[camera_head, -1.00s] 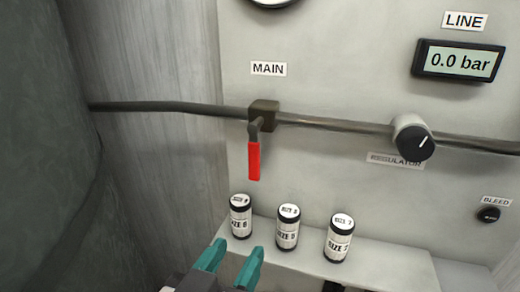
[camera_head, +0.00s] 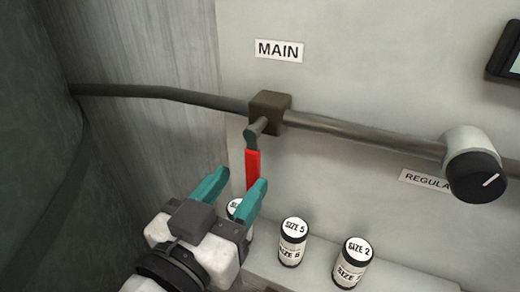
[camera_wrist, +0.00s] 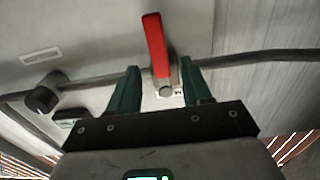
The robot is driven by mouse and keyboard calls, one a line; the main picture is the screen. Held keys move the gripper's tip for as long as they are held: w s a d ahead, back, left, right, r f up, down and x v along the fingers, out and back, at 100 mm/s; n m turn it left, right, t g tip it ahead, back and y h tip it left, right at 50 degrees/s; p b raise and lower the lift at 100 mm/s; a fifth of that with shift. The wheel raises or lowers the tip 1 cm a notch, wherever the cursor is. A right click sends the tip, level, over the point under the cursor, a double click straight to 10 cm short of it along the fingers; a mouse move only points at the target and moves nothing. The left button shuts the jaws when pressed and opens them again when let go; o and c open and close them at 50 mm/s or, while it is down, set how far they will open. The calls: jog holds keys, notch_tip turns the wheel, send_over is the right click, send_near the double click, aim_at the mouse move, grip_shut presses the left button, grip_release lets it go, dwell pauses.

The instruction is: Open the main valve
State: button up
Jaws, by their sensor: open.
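The main valve (camera_head: 269,108) is a dark block on the pipe under the MAIN label (camera_head: 279,50). Its red lever handle (camera_head: 252,165) hangs straight down from a dark stem. My gripper (camera_head: 242,180) is open and reaches up from below, near the handle's lower part, which a teal finger partly hides.
Cans stand on a ledge below: one (camera_head: 292,242) at centre, another (camera_head: 353,263) to its right, a third (camera_head: 236,207) mostly hidden behind my gripper. The regulator knob (camera_head: 476,176) is at right. A grey wall (camera_head: 165,50) stands close at left.

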aim_at(251, 169)
jog(key=p+x, duration=0.1)
jog(key=x, duration=0.6)
jog(key=shift+w+d, duration=0.1)
grip_shut()
dwell(0.3)
